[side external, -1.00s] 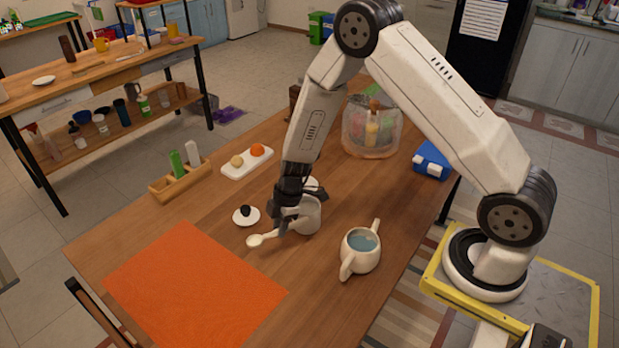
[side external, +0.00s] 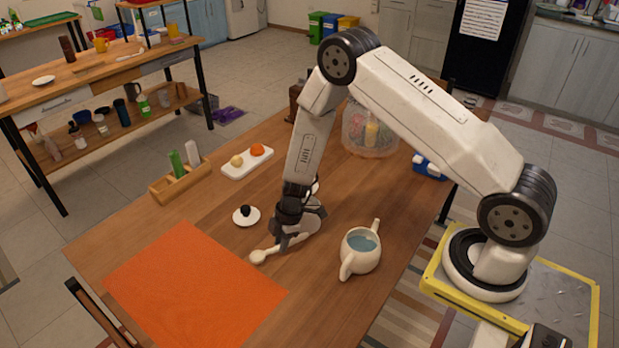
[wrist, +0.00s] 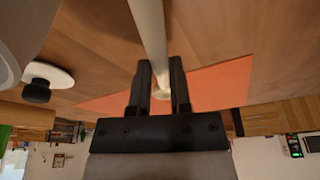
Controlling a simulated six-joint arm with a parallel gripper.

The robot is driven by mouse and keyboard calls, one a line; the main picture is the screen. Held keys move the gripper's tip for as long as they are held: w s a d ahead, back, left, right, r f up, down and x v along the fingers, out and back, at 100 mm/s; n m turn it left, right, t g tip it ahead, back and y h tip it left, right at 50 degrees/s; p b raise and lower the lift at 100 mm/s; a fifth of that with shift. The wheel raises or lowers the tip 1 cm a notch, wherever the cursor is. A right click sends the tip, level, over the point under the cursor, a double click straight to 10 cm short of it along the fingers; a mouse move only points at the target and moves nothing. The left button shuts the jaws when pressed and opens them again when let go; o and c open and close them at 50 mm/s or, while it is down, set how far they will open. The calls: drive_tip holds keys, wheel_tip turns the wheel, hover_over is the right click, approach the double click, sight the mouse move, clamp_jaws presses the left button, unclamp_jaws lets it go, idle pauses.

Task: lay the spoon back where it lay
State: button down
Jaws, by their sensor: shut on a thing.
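A pale cream spoon (side external: 258,257) is in my gripper (side external: 284,246), with its round end pointing left toward the orange mat. In the wrist view the spoon's long pale handle (wrist: 149,40) runs between the two dark fingers of my gripper (wrist: 160,72), which are shut on it. In the side view the spoon is low over the wooden table or on it; I cannot tell if it touches. My gripper partly hides a white vessel (side external: 311,222) just behind it.
A white two-handled pot with bluish liquid (side external: 361,248) stands right of my gripper. A small white lid with a black knob (side external: 246,216) lies to the left. The orange mat (side external: 190,290) covers the near left. A wooden rack (side external: 180,182) and white tray (side external: 247,163) stand farther back.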

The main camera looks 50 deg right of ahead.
drive_tip(key=shift+f, duration=0.3)
drive_tip(key=shift+f, duration=0.65)
idle(0.6)
drive_tip(key=shift+c, duration=2.4)
unclamp_jaws()
drive_tip(key=shift+r, duration=0.15)
drive_tip(key=shift+v, duration=3.8)
